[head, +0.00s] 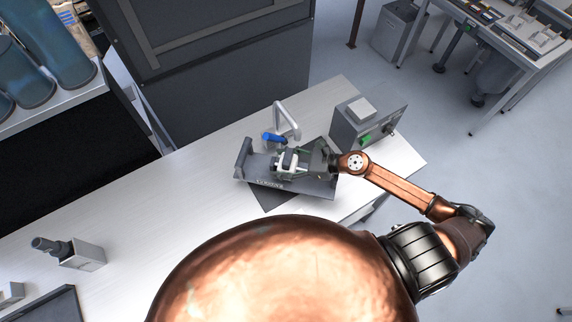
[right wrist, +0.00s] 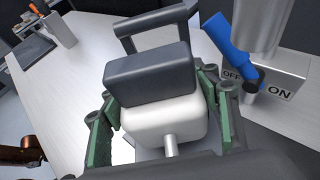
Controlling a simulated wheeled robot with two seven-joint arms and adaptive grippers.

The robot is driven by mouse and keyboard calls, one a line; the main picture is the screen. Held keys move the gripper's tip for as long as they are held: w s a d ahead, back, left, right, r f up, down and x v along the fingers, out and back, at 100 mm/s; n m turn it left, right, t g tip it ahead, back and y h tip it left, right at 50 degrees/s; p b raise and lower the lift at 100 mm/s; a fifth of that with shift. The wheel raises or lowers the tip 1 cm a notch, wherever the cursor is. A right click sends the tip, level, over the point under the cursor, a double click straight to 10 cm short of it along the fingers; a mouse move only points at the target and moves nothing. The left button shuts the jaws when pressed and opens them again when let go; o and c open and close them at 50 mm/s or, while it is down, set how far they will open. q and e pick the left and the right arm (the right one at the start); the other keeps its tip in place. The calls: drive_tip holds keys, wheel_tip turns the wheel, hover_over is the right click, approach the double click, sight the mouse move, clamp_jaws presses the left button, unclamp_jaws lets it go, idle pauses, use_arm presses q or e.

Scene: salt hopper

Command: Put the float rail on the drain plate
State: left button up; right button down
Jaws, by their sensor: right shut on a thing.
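My right gripper (head: 306,160) is shut on a white block with a dark grey bar, which I take to be the float rail (head: 287,161). In the right wrist view the float rail (right wrist: 150,75) sits between the green-padded fingers (right wrist: 163,125). It is over a grey lettered base (head: 255,172) with a raised left end. A flat dark plate (head: 272,199) shows partly under the base's front edge. I cannot tell which of these is the drain plate, or whether the held piece touches the base. My left gripper is not in view.
A blue lever (head: 273,138) on a pale bent tube (head: 288,115) is close behind the gripper, near ON/OFF lettering (right wrist: 278,93). A grey control box (head: 368,125) stands to the right. A holder (head: 84,254) with a dark cylinder is far left. The table (head: 165,205) between is clear.

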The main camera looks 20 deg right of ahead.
drive_tip(key=f, duration=0.1)
drive_tip(key=w+d+f, duration=0.2)
drive_tip(key=f, duration=0.1)
drive_tip(key=shift+w, duration=0.2)
drive_tip(key=shift+w+d+f, duration=0.15)
drive_tip(key=shift+w+f, duration=0.05)
drive_tip(key=shift+f, duration=0.1)
drive_tip(key=shift+w+d+f, duration=0.1)
drive_tip(key=shift+f, duration=0.05)
wheel_tip(320, 180, down, 3)
drive_tip(key=shift+w+d+f+p, duration=0.1)
drive_tip(key=shift+d+f+p, duration=0.1)
drive_tip(key=shift+p, duration=0.15)
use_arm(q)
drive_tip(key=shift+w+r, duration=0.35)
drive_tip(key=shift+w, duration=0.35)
use_arm(e)
drive_tip(key=shift+f, duration=0.1)
drive_tip(key=shift+f, duration=0.1)
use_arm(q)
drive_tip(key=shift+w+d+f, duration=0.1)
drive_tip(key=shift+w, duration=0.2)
use_arm(e)
drive_tip(key=c, duration=0.7)
unclamp_jaws()
